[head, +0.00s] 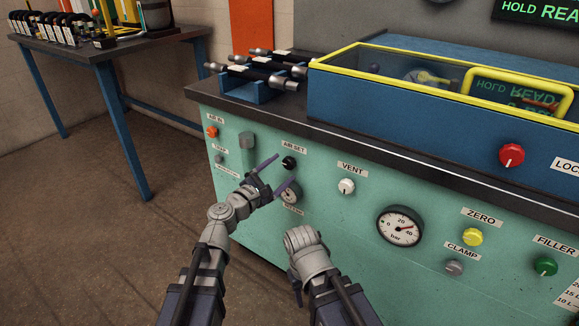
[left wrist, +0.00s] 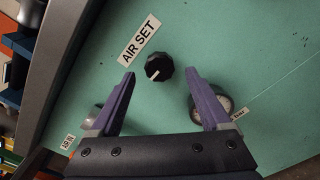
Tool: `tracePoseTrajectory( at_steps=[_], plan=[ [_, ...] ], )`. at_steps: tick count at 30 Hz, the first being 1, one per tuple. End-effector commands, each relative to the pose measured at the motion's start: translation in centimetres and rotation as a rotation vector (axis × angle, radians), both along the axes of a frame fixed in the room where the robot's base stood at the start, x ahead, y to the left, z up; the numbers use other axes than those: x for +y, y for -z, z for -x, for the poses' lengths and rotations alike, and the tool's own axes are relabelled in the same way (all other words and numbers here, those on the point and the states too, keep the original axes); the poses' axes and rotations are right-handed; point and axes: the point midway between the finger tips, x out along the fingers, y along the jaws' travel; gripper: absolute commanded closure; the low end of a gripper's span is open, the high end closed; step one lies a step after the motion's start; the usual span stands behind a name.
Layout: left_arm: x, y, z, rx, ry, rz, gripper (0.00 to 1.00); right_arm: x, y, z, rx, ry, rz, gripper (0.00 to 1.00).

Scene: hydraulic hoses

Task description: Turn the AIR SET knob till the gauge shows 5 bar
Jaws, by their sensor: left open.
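The AIR SET knob (head: 289,162) is a black round knob on the green front panel, below its white label. In the left wrist view the knob (left wrist: 159,67) has a white pointer line and sits just beyond and between my fingertips. My left gripper (head: 282,170) is open, its two purple fingers apart on either side of the knob's line; I see no contact. The small gauge (head: 291,192) below the knob is partly hidden by my left finger; its reading cannot be made out. It also shows in the left wrist view (left wrist: 221,106), partly covered. My right arm shows, but its fingers do not show clearly.
A white VENT knob (head: 346,186) and a larger bar gauge (head: 399,227) are to the right. A red-orange AIR knob (head: 212,132) is at the left. The dark bench edge (head: 360,147) juts above the panel.

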Motion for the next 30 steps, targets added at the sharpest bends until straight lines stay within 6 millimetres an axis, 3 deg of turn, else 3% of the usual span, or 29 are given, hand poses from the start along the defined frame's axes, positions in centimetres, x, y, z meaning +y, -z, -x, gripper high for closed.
tracePoseTrajectory(
  at_steps=[4,13,30],
  plan=[
    [-0.35,0.0,-1.35,0.0,-0.001,0.0,0.19,0.0,0.0,0.0,0.0,0.0,0.0,0.5],
    [-0.39,0.01,-1.45,0.0,-0.002,-0.001,0.2,0.0,0.0,0.0,0.0,0.0,0.0,0.5],
    [-0.39,0.02,-1.43,-0.001,-0.001,-0.001,0.84,0.0,0.0,0.0,0.0,0.0,0.0,0.5]
  ],
)
